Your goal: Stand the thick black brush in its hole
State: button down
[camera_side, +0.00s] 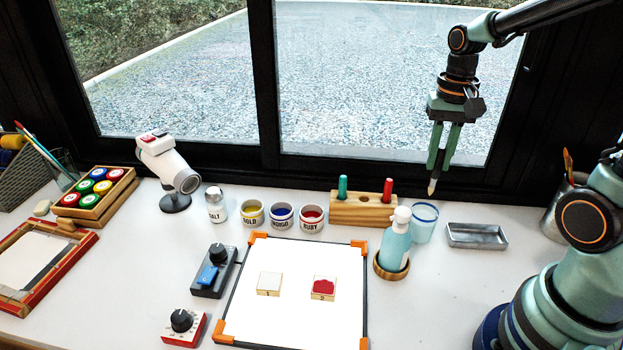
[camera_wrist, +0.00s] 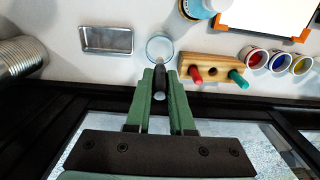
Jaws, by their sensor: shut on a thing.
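My gripper (camera_side: 436,168) is up at the right in the side view, in front of the window frame. It is shut on the thick black brush, whose pale pointed end (camera_side: 432,187) hangs below the fingertips, roughly upright. In the wrist view the brush's black part (camera_wrist: 161,80) shows between the fingers. The wooden brush block (camera_side: 345,212) stands on the table, left of and below my gripper in the side view. It holds a teal brush (camera_side: 343,188) and a red brush (camera_side: 388,190). An empty hole (camera_wrist: 213,72) lies between them in the wrist view.
A glass cup (camera_side: 424,224), a pump bottle (camera_side: 396,240) and a metal tray (camera_side: 477,236) stand near the block's right. Paint jars (camera_side: 312,219) stand to its left. The dark window frame rises close behind.

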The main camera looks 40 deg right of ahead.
aim_at(442, 148)
notch_tip(442, 148, up, 3)
jog(key=shift+r, duration=0.15)
jog(key=w+a, duration=0.6)
jog(key=w, duration=0.6)
notch_tip(442, 148, down, 10)
jog(key=shift+a+r, duration=0.15)
jog(key=shift+a, duration=0.05)
jog(key=shift+f, duration=1.4)
dwell(1.1)
jog(key=shift+f, duration=0.3)
jog(key=shift+f, duration=0.6)
dwell(0.5)
jog(key=c, duration=0.7)
grip_release()
